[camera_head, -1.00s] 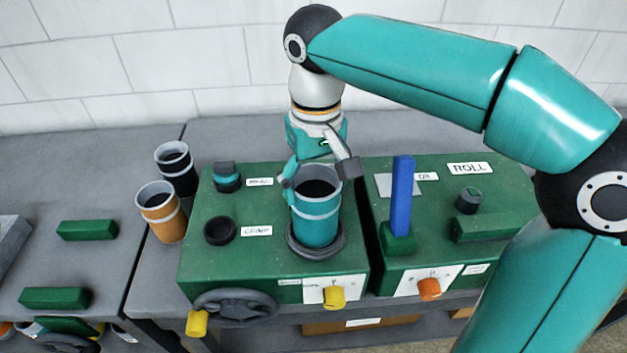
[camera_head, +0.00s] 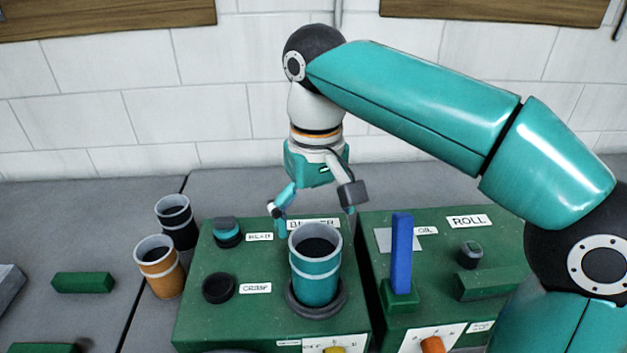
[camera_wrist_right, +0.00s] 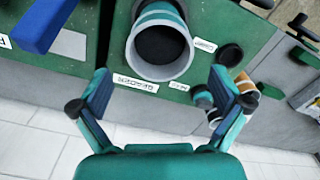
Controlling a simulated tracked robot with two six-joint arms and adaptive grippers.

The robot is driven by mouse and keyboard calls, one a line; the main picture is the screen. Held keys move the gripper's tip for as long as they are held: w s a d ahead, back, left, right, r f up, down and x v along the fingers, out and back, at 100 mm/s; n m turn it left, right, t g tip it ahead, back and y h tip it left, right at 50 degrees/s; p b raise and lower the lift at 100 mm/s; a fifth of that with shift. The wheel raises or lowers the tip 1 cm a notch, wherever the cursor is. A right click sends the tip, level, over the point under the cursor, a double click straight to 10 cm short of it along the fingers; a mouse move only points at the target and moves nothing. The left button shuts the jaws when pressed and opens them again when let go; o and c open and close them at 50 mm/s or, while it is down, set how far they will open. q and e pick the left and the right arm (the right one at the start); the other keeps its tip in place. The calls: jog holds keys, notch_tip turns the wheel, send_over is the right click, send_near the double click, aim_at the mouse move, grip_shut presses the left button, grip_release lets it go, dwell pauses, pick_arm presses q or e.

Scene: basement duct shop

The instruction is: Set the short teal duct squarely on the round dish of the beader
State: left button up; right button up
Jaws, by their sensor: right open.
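The short teal duct (camera_head: 315,277) has pale bands and an open dark top. It stands upright on the dark round dish (camera_head: 338,305) of the green beader (camera_head: 262,318); its base looks within the dish rim, though exact centring is hard to tell. My right gripper (camera_head: 316,203) is open and empty, behind and above the duct, fingers spread and apart from it. In the right wrist view the duct (camera_wrist_right: 160,18) shows its open mouth beyond and between the open fingers (camera_wrist_right: 160,80). My left gripper is not in view.
An orange duct (camera_head: 160,270) and a black duct (camera_head: 177,224) stand left of the beader. The green ROLL machine (camera_head: 468,239) with an upright blue lever (camera_head: 402,250) is close on the right. A green block (camera_head: 83,282) lies at left. Bench behind is clear.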

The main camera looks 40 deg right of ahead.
notch_tip(320, 180, up, 7)
jog(key=p, duration=0.1)
jog(key=shift+f, duration=0.15)
dwell(0.5)
